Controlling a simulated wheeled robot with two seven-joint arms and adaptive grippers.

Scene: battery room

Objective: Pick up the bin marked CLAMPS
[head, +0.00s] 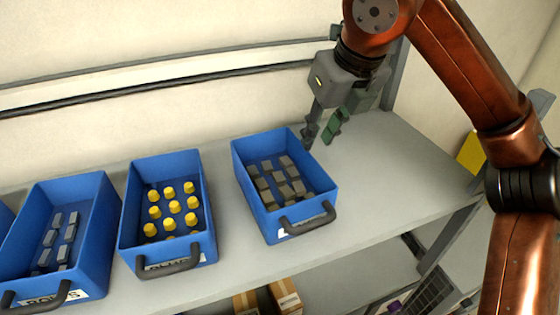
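Three blue bins with dark front handles show most fully on the shelf. The right bin (250,200) holds several grey-brown blocks, and its white label is mostly hidden behind its handle. The middle bin (129,225) holds several yellow plugs, and its label is partly covered. The left bin (95,250) holds several small grey pieces, and its label is partly covered too. I cannot read CLAMPS on any of them. My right gripper (323,134) points down with its fingers apart and empty, just beyond the right bin's back right corner. My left gripper is out of view.
The grey shelf (385,190) is clear to the right of the right bin. A sliver of another blue bin (5,218) shows at the left edge. A dark rail (150,88) runs along the back. Cardboard boxes (286,295) sit on the lower shelf.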

